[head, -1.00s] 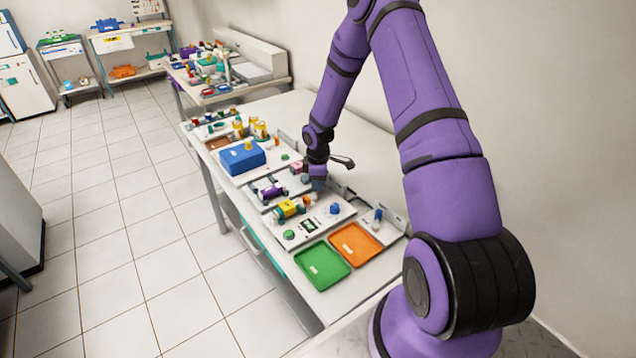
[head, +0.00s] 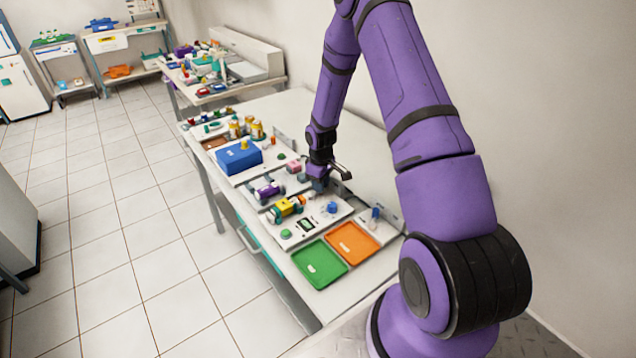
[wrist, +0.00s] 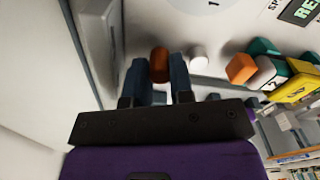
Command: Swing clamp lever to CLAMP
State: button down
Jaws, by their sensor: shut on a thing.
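My gripper (head: 320,184) is low over the white instrument panel in the head view, beside the pink block and behind the blue knob. In the wrist view my gripper (wrist: 158,75) has its two dark blue fingers on either side of an orange-brown knob (wrist: 160,62), which I take for the clamp lever's handle. The fingers are shut on it. The rest of the lever and any CLAMP mark are hidden or too small to read. A white round knob (wrist: 198,56) stands just right of the fingers, apart from them.
A blue knob (head: 331,207), a yellow device (head: 285,208) and a purple device (head: 268,190) stand near my gripper. Green (head: 319,264) and orange (head: 353,243) trays lie at the front. A blue box (head: 238,157) stands farther back. The table's rear right is bare.

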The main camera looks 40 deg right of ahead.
jog(key=m, duration=0.2)
jog(key=s+m, duration=0.1)
jog(key=shift+s+m, duration=0.15)
jog(key=shift+m, duration=0.25)
jog(key=shift+s+a+m, duration=0.15)
jog(key=shift+s+m, duration=0.15)
jog(key=shift+m, duration=0.6)
jog(key=shift+s+a+m, duration=0.1)
jog(key=shift+s+m, duration=0.2)
jog(key=shift+m, duration=0.6)
jog(key=c, duration=1.3)
grip_release()
jog(key=shift+s, duration=0.1)
notch_tip(320, 180, up, 11)
jog(key=shift+f, duration=0.1)
